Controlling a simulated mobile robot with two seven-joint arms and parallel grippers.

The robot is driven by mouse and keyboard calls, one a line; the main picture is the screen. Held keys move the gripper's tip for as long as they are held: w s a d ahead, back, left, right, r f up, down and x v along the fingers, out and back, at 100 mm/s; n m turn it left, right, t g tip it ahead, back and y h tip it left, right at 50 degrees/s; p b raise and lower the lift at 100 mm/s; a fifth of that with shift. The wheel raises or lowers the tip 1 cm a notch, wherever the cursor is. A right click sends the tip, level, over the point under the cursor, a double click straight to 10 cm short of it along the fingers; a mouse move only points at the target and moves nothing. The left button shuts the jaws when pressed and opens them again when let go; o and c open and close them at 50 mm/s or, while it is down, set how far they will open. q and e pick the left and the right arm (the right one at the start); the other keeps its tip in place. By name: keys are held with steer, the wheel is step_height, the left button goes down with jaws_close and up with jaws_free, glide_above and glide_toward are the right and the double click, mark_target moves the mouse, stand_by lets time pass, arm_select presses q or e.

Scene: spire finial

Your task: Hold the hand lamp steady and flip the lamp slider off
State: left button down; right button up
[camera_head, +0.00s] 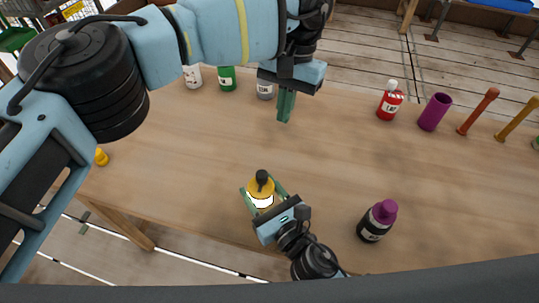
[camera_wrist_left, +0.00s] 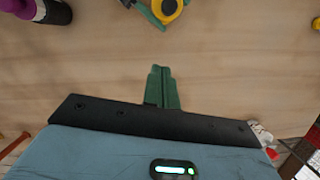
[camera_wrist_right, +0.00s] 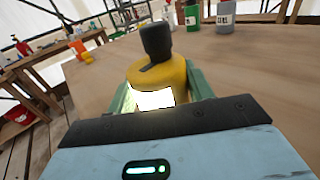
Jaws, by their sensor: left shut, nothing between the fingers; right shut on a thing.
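The hand lamp (camera_head: 261,187) has a yellow body, a black upright part on top and a bright white glowing panel. It stands near the front edge of the table. My right gripper (camera_head: 263,197) is shut around its sides. In the right wrist view the lamp (camera_wrist_right: 158,74) is upright between the green fingers, with its lit panel facing the camera. I cannot clearly tell which black part is the slider. My left gripper (camera_head: 286,106) is shut and empty above the table, behind the lamp and apart from it. The lamp also shows at the top of the left wrist view (camera_wrist_left: 166,9).
A dark bottle with a purple cap (camera_head: 377,221) stands right of the lamp. A red bottle (camera_head: 390,101), a purple cup (camera_head: 434,112) and red and yellow sticks stand at the back right. White, green (camera_head: 227,79) and grey containers stand at the back. The table's middle is clear.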

mark_target(266, 173)
arm_select(q)
steer(key=s+a+f, duration=0.3)
steer(key=s+f, duration=0.2)
steer(key=f, duration=0.3)
steer(key=shift+s+a+f, duration=0.15)
steer(key=shift+f, duration=0.2)
stand_by(0.3)
steer(key=shift+s+a, duration=0.2)
steer(key=shift+s, duration=0.45)
steer(key=shift+s+a, duration=0.15)
steer(key=shift+s, duration=0.5)
